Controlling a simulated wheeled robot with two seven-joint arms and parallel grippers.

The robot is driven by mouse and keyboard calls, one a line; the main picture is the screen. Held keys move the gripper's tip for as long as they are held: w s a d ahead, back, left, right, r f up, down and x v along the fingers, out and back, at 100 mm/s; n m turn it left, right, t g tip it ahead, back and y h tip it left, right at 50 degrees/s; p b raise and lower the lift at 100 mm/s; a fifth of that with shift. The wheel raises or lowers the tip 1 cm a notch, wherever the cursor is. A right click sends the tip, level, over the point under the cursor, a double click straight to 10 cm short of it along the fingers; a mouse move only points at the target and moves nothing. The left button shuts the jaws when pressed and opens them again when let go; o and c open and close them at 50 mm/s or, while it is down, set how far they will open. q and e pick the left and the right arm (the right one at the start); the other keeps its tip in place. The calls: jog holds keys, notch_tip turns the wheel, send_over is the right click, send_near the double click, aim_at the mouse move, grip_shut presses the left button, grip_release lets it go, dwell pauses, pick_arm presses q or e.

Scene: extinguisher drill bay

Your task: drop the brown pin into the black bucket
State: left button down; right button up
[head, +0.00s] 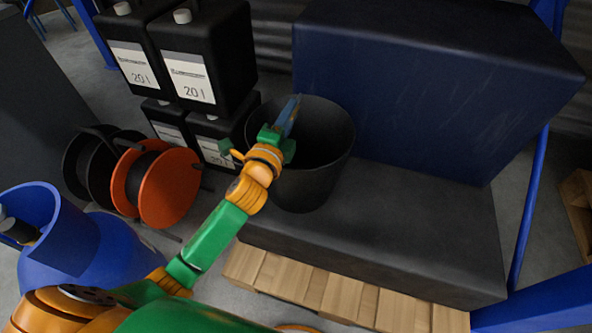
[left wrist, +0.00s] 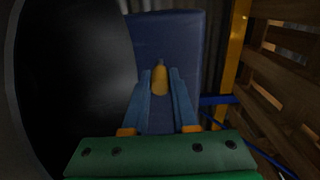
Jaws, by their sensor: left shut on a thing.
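The black bucket (head: 318,165) stands on a dark grey slab in the middle of the head view. In the left wrist view its dark inside (left wrist: 75,80) fills the left side. My left gripper (head: 291,108) is over the bucket's mouth, towards its left rim. In the left wrist view my left gripper (left wrist: 160,82) has its blue fingers shut on the brown pin (left wrist: 160,79), which looks yellowish brown there. The pin is hardly visible between the fingers in the head view. My right gripper is not in view.
A large dark blue block (head: 425,75) stands right behind the bucket. Black 20 l canisters (head: 205,60) are stacked to its left. An orange reel (head: 163,187) and a blue cylinder (head: 85,260) are further left. The slab (head: 400,225) is bare right of the bucket.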

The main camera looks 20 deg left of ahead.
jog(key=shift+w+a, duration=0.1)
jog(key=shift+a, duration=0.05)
pick_arm(q)
jog(key=c, duration=0.6)
grip_release()
jog(key=shift+s, duration=0.15)
jog(key=s+p, duration=0.1)
jog(key=s, duration=0.6)
jog(key=shift+a, duration=0.15)
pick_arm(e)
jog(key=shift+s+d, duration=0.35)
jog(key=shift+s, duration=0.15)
pick_arm(q)
jog(key=shift+w, duration=0.1)
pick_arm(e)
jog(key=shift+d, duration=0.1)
